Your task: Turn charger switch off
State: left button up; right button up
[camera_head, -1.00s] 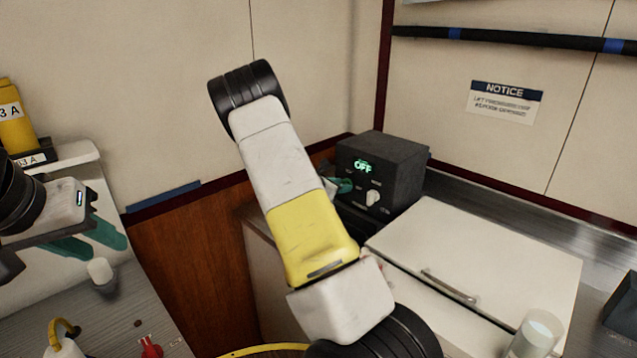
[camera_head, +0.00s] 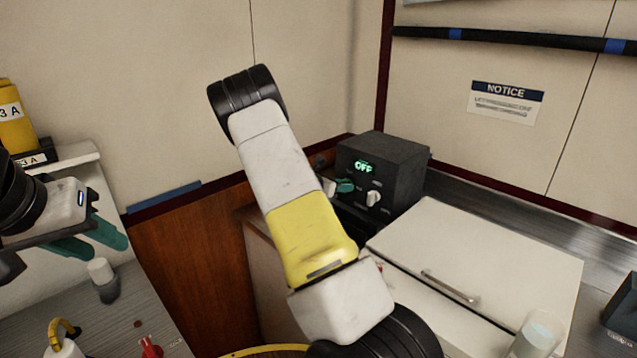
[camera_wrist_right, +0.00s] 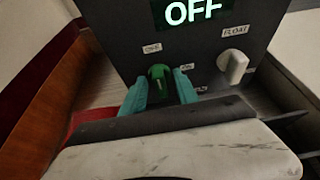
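The charger (camera_head: 405,165) is a dark box in the back corner with a green lit display reading OFF. The display (camera_wrist_right: 193,11) also reads OFF in the right wrist view. Below it is a green switch (camera_wrist_right: 158,80). My right gripper (camera_head: 346,187) is at the charger's front, partly behind my own arm. In the right wrist view, its teal fingers (camera_wrist_right: 160,84) stand either side of the green switch, very close to it. I cannot tell whether they press on it. My left gripper (camera_head: 98,240) is at the far left, fingers apart and empty, away from the charger.
A white knob (camera_wrist_right: 232,66) labelled FLOAT sits right of the switch. A white cabinet (camera_head: 480,265) with a handle is in front, a clear cup (camera_head: 535,337) at its near edge. A notice (camera_head: 505,102) hangs on the wall. A white-capped bottle (camera_head: 103,280) stands below my left gripper.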

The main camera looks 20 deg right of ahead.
jog(key=shift+a, duration=0.1)
jog(key=v, duration=0.7)
jog(key=shift+s+a, duration=0.15)
jog(key=shift+a, duration=0.15)
jog(key=shift+r, duration=0.2)
jog(key=s+r+m, duration=0.1)
jog(key=s, duration=0.1)
jog(key=s+m+g+y, duration=0.1)
jog(key=s+m, duration=0.1)
jog(key=s+r+m+g+y, duration=0.1)
jog(key=s+m, duration=0.1)
jog(key=shift+s+r, duration=0.15)
jog(key=shift+r, duration=0.15)
jog(key=s+a+r+m+t+y, duration=0.1)
jog(key=s+a+r+m+y, duration=0.5)
jog(key=s+a, duration=0.4)
jog(key=s+a+r+m+t+y, duration=0.2)
jog(key=s+a+r+m+y, duration=0.4)
jog(key=s, duration=1.1)
jog(key=a+r+m, duration=0.3)
jog(key=a+m, duration=0.1)
jog(key=m, duration=0.1)
jog(key=shift+a+r+y, duration=0.3)
jog(key=shift+a+y, duration=0.05)
jog(key=shift+y, duration=0.05)
